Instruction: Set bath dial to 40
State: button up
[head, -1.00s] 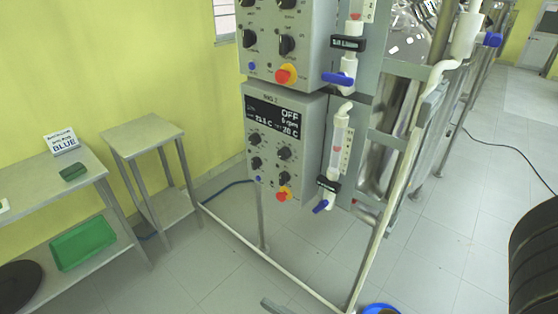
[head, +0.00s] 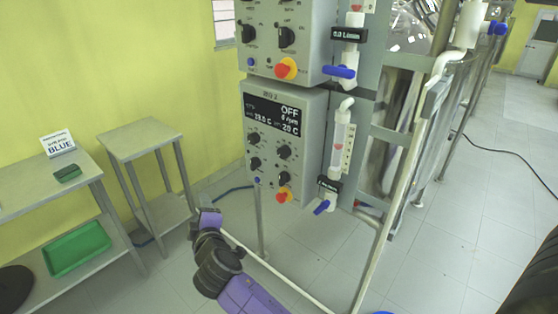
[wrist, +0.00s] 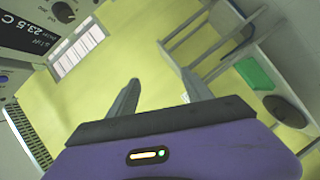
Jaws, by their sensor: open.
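The lower control box (head: 272,115) has a black display (head: 274,113) reading OFF with a 20 C value. Labels are too small to tell which is the bath dial. My gripper (head: 207,217) is low and left of this box, apart from it. In the wrist view my gripper (wrist: 161,78) is open with nothing between its fingers. There, part of a control panel (wrist: 28,35) reading 23.5 C shows at the upper left with a black dial (wrist: 63,12).
An upper control box (head: 262,45) hangs above. Blue valve handles (head: 340,71) and a metal frame stand right of the boxes. A small table (head: 140,139) and a bench with a green tray (head: 77,248) stand at the left. Floor is open between table and frame.

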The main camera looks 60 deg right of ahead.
jog(key=d+r+g+h, duration=0.3)
jog(key=d, duration=0.6)
jog(key=g+h, duration=0.5)
jog(key=g, duration=0.7)
send_near(281, 154)
jog(key=d, duration=0.1)
jog(key=shift+s+d, duration=0.25)
jog(key=shift+d, duration=1.05)
jog(key=shift+s+d, duration=0.25)
jog(key=shift+d, duration=1)
jog(key=shift+s+d, duration=0.25)
jog(key=shift+d, duration=1.05)
grip_shut()
